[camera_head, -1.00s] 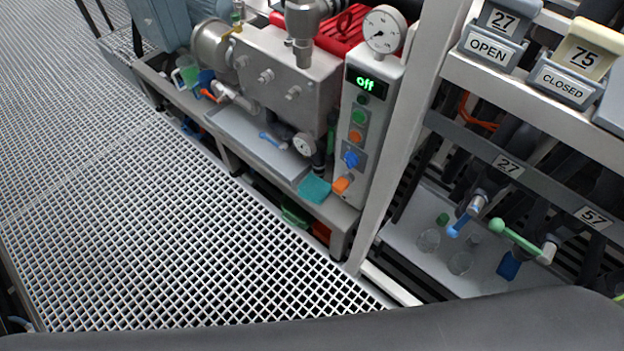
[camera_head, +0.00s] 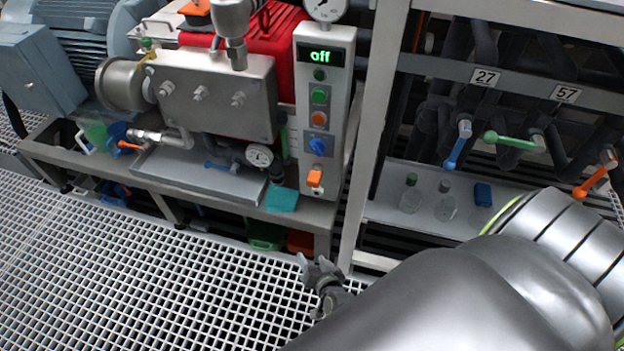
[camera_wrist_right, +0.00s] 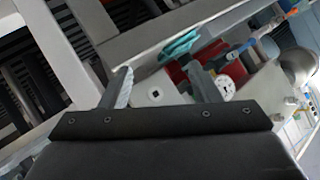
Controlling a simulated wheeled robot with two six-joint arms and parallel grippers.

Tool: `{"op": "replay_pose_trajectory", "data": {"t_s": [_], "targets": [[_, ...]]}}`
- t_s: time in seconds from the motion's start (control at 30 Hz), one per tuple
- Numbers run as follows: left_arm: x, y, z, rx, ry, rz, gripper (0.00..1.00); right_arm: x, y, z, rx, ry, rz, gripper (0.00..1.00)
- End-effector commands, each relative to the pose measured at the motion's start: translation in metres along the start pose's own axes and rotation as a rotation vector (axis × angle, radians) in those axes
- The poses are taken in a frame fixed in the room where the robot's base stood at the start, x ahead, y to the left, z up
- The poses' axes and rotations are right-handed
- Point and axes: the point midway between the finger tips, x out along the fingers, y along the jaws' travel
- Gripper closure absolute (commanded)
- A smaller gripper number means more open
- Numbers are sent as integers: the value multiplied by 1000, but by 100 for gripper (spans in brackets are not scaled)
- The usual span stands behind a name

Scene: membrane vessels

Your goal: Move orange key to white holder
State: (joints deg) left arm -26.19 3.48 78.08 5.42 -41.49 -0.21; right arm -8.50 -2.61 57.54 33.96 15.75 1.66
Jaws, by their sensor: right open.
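An orange key-like piece (camera_head: 314,178) sits on the front of the pale control box (camera_head: 336,97), low down below a blue knob. I cannot tell for sure that it is the orange key. My right gripper (camera_head: 316,264) is open and empty, below and in front of the control box. Its two fingers (camera_wrist_right: 160,88) show in the wrist view, with a white part with a dark square hole (camera_wrist_right: 155,93) seen between them, apart from them. I cannot tell whether this part is the white holder. My left gripper is not in view.
A teal cloth (camera_head: 282,199) hangs at the bench edge left of the box. A white post (camera_head: 372,130) stands to the right. Several bottles, including a clear one (camera_head: 411,197), stand on the right shelf below the valve handles. The grated floor (camera_head: 130,270) is clear.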

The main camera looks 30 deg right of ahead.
Motion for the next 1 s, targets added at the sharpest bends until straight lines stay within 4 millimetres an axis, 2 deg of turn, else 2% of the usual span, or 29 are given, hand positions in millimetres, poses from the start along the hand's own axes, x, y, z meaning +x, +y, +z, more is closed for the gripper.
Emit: {"op": "replay_pose_trajectory", "data": {"t_s": [0.03,0.2,0.4,0.53,0.8,1.0], "targets": [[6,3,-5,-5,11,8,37,14,-10,-7,60,65,-19,44],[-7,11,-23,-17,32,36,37,36,-41,-51,270,275,-64,44],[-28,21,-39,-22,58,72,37,47,-64,-98,531,498,-100,44],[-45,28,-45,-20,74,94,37,47,-70,-121,708,625,-112,44],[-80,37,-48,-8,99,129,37,42,-72,-148,1006,796,-108,44],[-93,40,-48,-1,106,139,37,39,-72,-154,1097,838,-100,44]]}}
